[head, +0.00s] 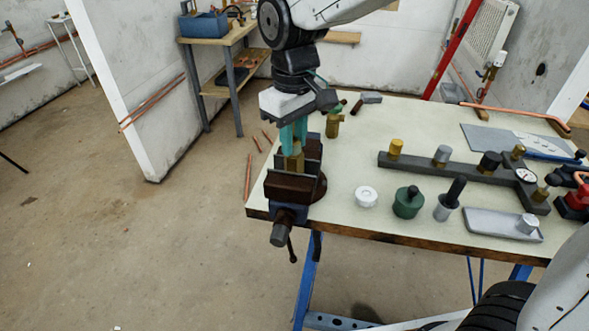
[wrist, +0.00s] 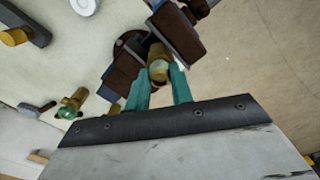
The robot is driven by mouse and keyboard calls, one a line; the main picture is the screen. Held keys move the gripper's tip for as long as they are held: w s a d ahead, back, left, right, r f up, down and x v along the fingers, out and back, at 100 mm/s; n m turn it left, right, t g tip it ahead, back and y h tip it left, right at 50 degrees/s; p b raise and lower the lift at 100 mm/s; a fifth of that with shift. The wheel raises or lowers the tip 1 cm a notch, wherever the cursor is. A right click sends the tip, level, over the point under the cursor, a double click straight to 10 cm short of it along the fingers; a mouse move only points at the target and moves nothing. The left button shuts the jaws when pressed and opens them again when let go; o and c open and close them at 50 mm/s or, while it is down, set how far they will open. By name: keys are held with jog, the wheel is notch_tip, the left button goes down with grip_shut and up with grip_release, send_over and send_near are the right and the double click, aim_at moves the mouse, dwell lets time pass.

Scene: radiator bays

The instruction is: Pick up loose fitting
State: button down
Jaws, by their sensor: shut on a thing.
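My gripper (head: 293,146) points down over the vise (head: 291,188) at the left front corner of the table, its teal fingers shut on a brass fitting (head: 295,162). The fitting sits between or just above the vise jaws; how deep it reaches is hidden. In the wrist view, the brass fitting (wrist: 158,66) shows between my fingertips (wrist: 162,78), with the dark vise jaws (wrist: 176,38) close on both sides. Another brass fitting with a green part (head: 333,124) stands on the table behind the vise, and shows in the wrist view (wrist: 72,103).
A grey rail with several fittings (head: 430,167) lies across the table. A white round piece (head: 366,196), a green pot (head: 408,203), a grey holder (head: 446,208) and a tray (head: 487,224) stand near the front edge. A small hammer (head: 371,98) lies at the back.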

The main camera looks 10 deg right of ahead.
jog(key=shift+r, duration=2.3)
